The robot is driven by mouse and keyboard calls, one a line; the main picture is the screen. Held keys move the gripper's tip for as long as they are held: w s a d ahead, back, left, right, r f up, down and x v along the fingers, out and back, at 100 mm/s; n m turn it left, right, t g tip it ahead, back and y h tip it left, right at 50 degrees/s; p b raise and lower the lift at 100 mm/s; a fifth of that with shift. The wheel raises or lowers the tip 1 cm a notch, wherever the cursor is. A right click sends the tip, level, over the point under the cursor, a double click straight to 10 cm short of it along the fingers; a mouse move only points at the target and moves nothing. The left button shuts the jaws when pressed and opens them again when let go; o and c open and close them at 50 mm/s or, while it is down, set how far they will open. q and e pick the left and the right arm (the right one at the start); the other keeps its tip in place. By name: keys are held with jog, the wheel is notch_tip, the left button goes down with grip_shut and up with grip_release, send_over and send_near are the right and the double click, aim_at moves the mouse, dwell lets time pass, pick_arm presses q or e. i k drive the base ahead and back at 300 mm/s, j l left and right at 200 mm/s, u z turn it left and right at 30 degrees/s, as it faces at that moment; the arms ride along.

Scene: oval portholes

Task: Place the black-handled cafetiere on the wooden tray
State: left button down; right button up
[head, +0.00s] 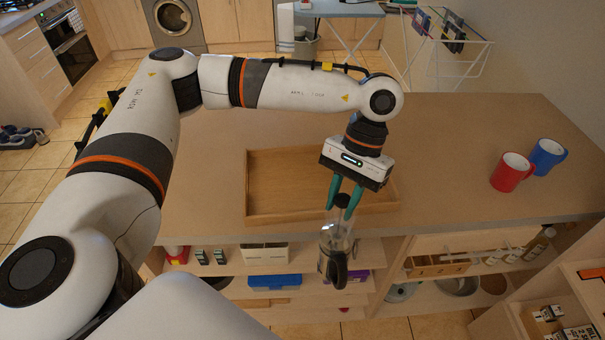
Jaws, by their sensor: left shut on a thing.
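The cafetiere (334,246) has a clear glass body, a black knob on top and a black handle that faces me. My left gripper (344,197) points down with its green fingers shut on the cafetiere near its black top. The cafetiere hangs roughly upright in front of the counter's near edge, with the shelves behind it in the picture. The wooden tray (270,213) lies on the counter behind the gripper. It is shallow and empty where I can see it, and the gripper hides part of its right side. My right gripper is not in view.
A red mug (510,174) and a blue mug (545,157) stand on the right of the counter (450,150). The counter between tray and mugs is clear. Shelves below hold boxes, pans and bottles. A drying rack (445,40) stands beyond.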

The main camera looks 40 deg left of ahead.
aim_at(305, 165)
jog(key=u, duration=0.4)
jog(key=i+l+u, duration=0.1)
jog(key=u, duration=0.25)
jog(key=l+u, duration=0.1)
jog(key=u, duration=0.3)
jog(key=l+u, duration=0.1)
jog(key=u, duration=0.3)
jog(key=l+u, duration=0.45)
jog(key=l, duration=0.3)
jog(key=k+l+u, duration=0.1)
jog(key=l+u, duration=0.35)
jog(key=l, duration=0.3)
jog(key=k+l, duration=0.1)
jog(key=l, duration=0.55)
jog(key=k, duration=0.05)
